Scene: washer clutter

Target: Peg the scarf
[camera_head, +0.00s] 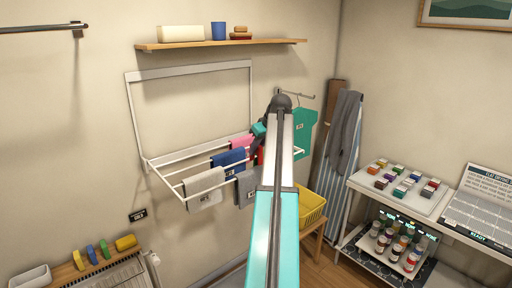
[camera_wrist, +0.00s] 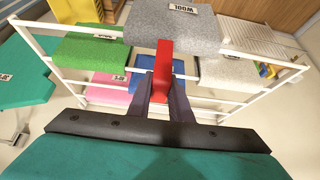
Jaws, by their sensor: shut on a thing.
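My gripper (camera_wrist: 162,92) is shut on a red peg (camera_wrist: 162,62), which points out ahead between the dark fingers. The red peg also shows in the head view (camera_head: 260,155), beside my arm. A grey cloth labelled WOOL (camera_wrist: 160,22) hangs over the drying rack just beyond the peg tip; I cannot tell whether the peg touches it. A grey cloth also hangs at the rack's front in the head view (camera_head: 246,188), partly hidden by my arm. I cannot tell for certain which cloth is the scarf.
The white wall rack (camera_head: 166,180) also carries a light grey cloth (camera_head: 205,190), a blue cloth (camera_head: 228,158) and a pink cloth (camera_head: 240,142). A teal garment (camera_head: 307,125) hangs to the right. A yellow basket (camera_head: 311,208) stands below. A shelf (camera_head: 220,43) is above.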

